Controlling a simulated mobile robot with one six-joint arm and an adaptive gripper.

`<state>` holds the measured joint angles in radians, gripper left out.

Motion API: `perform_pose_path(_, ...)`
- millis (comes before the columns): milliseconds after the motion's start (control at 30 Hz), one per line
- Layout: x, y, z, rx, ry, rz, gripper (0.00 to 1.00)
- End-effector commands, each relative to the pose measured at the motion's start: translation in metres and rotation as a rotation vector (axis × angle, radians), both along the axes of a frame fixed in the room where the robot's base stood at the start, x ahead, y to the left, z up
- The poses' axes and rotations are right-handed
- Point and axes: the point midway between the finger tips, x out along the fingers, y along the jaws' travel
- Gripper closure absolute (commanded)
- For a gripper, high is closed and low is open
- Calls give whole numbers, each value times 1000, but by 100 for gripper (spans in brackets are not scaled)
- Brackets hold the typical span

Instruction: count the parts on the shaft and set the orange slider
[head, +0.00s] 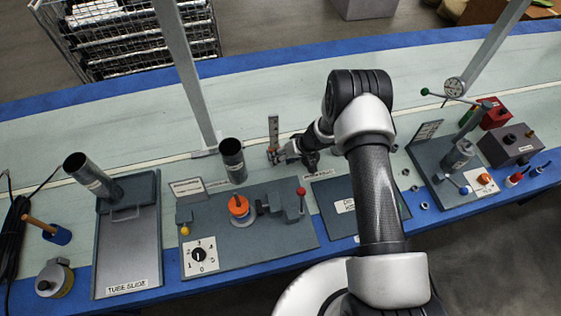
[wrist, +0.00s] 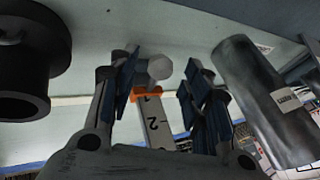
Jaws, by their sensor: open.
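The upright scale (head: 273,130) stands on the table left of my gripper (head: 281,153) in the head view. In the wrist view, the white scale (wrist: 155,130) shows the numbers 1 and 2. The orange slider (wrist: 147,97) crosses it at the 1 end. My gripper (wrist: 162,80) is open, its blue-padded fingers on either side of the slider and scale, and a gap shows on both sides. A grey round end (wrist: 160,68) shows beyond the slider; I cannot tell whether it is the shaft. No parts on a shaft can be counted clearly.
A grey tube (head: 232,160) stands left of the scale; a tilted tube (head: 92,175) is farther left. A dial plate (head: 199,257) and an orange round part (head: 240,210) sit on the front board. Loose nuts (head: 414,188) lie right of my arm.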

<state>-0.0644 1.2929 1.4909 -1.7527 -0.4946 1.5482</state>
Motion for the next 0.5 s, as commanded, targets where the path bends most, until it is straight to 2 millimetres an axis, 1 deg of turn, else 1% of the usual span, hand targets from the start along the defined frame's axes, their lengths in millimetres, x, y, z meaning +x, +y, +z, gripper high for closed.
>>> perform_pose_path(33,1,3,-6,0,-1,2,56)
perform_pose_path(167,3,7,-13,0,-1,2,56)
perform_pose_path(467,3,8,-13,0,0,1,56)
perform_pose_path(500,3,8,-13,0,0,1,58)
